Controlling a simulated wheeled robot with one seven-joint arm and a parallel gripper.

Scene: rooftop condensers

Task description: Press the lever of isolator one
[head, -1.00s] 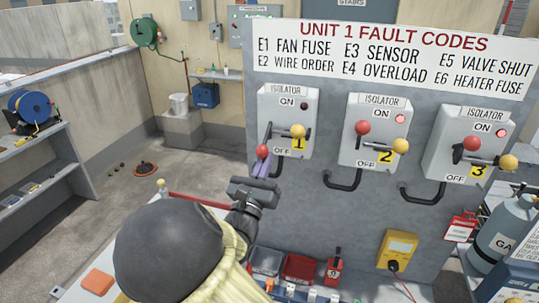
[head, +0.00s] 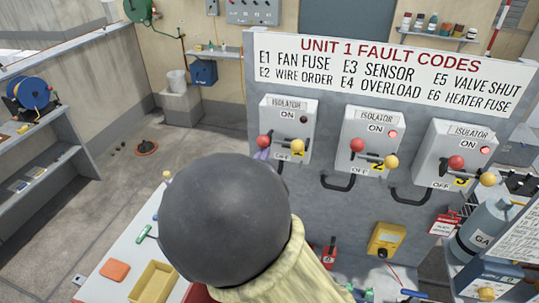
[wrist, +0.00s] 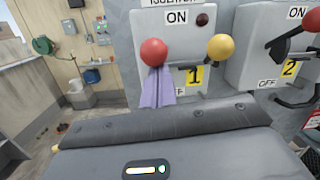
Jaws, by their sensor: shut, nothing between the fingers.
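Isolator one (head: 284,118) is the leftmost grey box on the panel, marked with a yellow 1 in the wrist view (wrist: 180,20). Its lamp (wrist: 202,19) is dark. Its lever has a red knob (wrist: 153,52) on the left and a yellow knob (wrist: 221,48) on the right, nearly level. My gripper's purple fingers (wrist: 156,90) are shut and empty, with their tips right under the red knob; I cannot tell whether they touch it. In the head view my arm hides most of the gripper; only a bit of purple shows below the red knob.
Isolator two (head: 368,140) and isolator three (head: 452,155) stand to the right with lit red lamps. Black conduits (head: 337,184) curve below the boxes. A bench with a yellow tray (head: 153,283) lies below. Open floor (head: 95,190) is at left.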

